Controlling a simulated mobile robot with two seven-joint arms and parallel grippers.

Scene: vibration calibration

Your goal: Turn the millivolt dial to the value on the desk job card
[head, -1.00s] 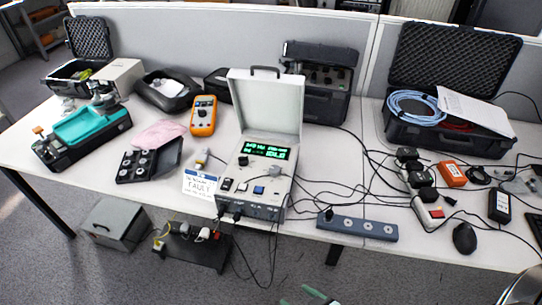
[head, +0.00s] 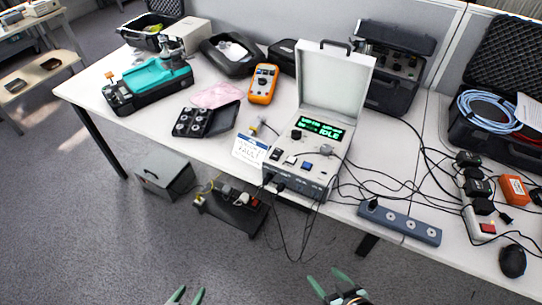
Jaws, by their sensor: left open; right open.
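The grey calibrator box (head: 297,180) stands open on the desk, its white lid upright and its green display reading IDLE. A black knob (head: 296,135) sits left of the display and a grey round part (head: 326,150) lies below it. I cannot tell which is the millivolt dial, or read a setting. A white card with a blue header (head: 249,150) lies at the box's left front; it seems to read FAULT, other text too small. My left gripper (head: 187,293) is open and empty at the bottom edge. My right gripper (head: 329,276) is open and empty, below the desk front in the picture.
An orange multimeter (head: 263,84) and a black tray of round parts (head: 195,121) lie left of the box. A power strip (head: 400,221) and loose cables lie to the right. A grey metal box (head: 165,175) stands on the floor.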

